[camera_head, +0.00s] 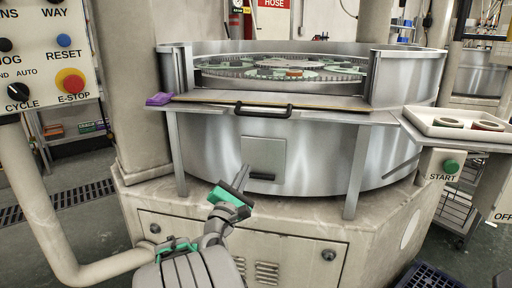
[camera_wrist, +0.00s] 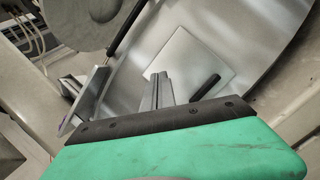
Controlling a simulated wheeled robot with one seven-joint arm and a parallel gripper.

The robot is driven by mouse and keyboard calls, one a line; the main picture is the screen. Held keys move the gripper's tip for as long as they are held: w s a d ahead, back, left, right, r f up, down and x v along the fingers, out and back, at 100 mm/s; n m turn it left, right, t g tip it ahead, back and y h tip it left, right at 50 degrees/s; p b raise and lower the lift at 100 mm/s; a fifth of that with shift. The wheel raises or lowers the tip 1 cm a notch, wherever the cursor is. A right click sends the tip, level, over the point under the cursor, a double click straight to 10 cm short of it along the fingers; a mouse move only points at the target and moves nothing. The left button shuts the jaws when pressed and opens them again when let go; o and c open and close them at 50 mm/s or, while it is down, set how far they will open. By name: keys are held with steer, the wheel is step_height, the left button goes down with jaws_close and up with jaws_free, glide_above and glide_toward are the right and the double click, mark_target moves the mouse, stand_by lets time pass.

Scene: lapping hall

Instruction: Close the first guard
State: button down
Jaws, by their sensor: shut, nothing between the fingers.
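The first guard appears to be the metal front flap (camera_head: 335,101) of the round lapping machine. It lies about level below a gap in the machine's wall, with a black bar handle (camera_head: 263,110) on its front edge. The gap stands open, and a plate with toothed rings shows behind it. My gripper (camera_head: 243,170) is shut and empty, below the handle and apart from it. In the wrist view its fingers (camera_wrist: 158,90) show in front of a small square plate (camera_wrist: 185,62) with a black pull. A black bar, probably the guard handle (camera_wrist: 125,32), shows at upper left.
A purple cloth (camera_head: 159,99) lies at the flap's left end. A white tray (camera_head: 450,130) with round parts stands at right, above a green START button (camera_head: 451,166). A control panel (camera_head: 45,45) with a red E-STOP stands at left. Metal legs flank the small plate.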

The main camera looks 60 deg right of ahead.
steer(key=d+r+n+t+h+p, duration=0.2)
steer(key=d+r+n+t+p, duration=0.1)
steer(key=d+r+n, duration=0.5)
steer(key=shift+w+d+r+n+h+p, duration=0.15)
steer(key=shift+d+r+n+h+p, duration=0.15)
steer(key=shift+r+n+p, duration=0.8)
steer(key=shift+r+m, duration=0.35)
steer(key=shift+m, duration=0.15)
steer(key=shift+r, duration=0.1)
